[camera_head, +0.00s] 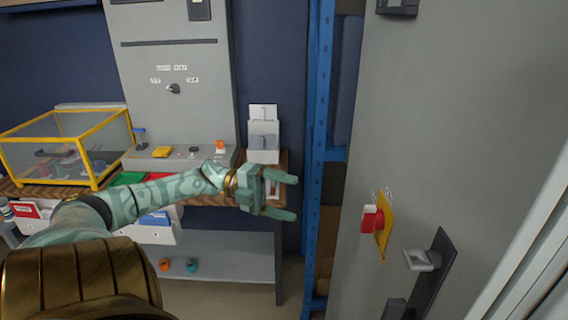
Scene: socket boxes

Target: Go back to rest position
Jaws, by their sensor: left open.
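My left arm comes in from the left and reaches across the front of the workbench. My left gripper (287,195) is open, its two fingers pointing right with nothing between them. It is in front of the bench's right end, just below a small grey box with a switch (263,141). My right gripper is not in view.
A grey cabinet door (450,120) with a red and yellow switch (373,220) and a handle (422,259) fills the right side. A blue rack post (318,130) stands between it and the bench. A yellow-framed clear case (95,184) sits on the bench at left.

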